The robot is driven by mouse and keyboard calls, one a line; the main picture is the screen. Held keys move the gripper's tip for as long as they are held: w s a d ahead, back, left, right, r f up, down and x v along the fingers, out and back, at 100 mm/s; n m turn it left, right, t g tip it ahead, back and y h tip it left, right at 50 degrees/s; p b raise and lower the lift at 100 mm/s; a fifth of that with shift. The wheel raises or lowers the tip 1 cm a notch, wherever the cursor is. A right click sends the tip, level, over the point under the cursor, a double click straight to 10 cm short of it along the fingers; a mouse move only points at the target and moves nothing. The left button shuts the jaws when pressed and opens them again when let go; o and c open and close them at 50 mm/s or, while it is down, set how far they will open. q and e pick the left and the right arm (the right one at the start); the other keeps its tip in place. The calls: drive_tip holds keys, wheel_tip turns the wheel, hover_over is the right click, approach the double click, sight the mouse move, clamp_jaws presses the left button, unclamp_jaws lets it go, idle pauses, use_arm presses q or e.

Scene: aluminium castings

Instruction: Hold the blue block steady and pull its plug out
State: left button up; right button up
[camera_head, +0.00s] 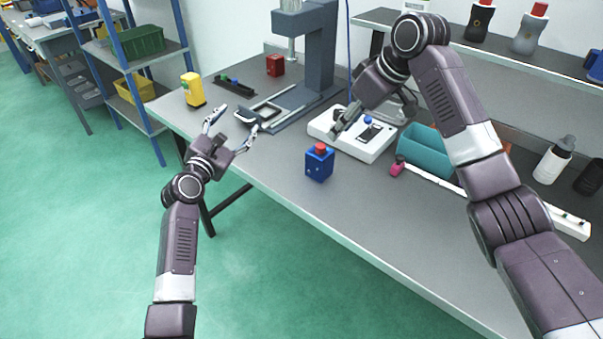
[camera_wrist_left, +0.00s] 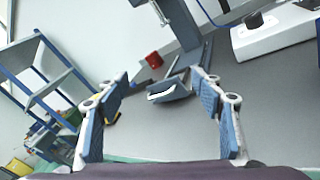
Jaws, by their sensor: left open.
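The blue block (camera_head: 319,166) stands upright on the grey table near its front edge, with its red plug (camera_head: 320,148) seated in the top. My left gripper (camera_head: 234,122) is open and empty, to the left of the block near the table's front edge. Its spread fingers also show in the left wrist view (camera_wrist_left: 160,106), where the blue block cannot be seen. My right gripper (camera_head: 376,112) looks open and empty, above the white fixture, up and to the right of the block. Neither gripper touches the block.
The white fixture (camera_head: 375,150) and a teal bin (camera_head: 428,152) lie right of the block. A grey press (camera_head: 320,50) stands behind. A yellow block (camera_head: 193,90) and a red block (camera_head: 275,65) stand at the back left. The table left of the blue block is clear.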

sight(313, 168)
use_arm(q)
drive_tip(key=s+d+f+g+h, duration=0.1)
drive_tip(key=s+d+f+g, duration=0.1)
drive_tip(key=d, duration=0.4)
drive_tip(key=s+d+f+g+h, duration=0.2)
drive_tip(key=s+d, duration=0.3)
drive_tip(key=d, duration=0.1)
drive_tip(key=s+d+f+n+g+h, duration=0.1)
drive_tip(key=s+d+f+h, duration=0.1)
drive_tip(key=d, duration=0.4)
drive_tip(key=shift+s+f+g, duration=0.4)
drive_tip(key=shift+s+f, duration=0.15)
drive_tip(key=shift+s, duration=0.1)
drive_tip(key=shift+x, duration=3.75)
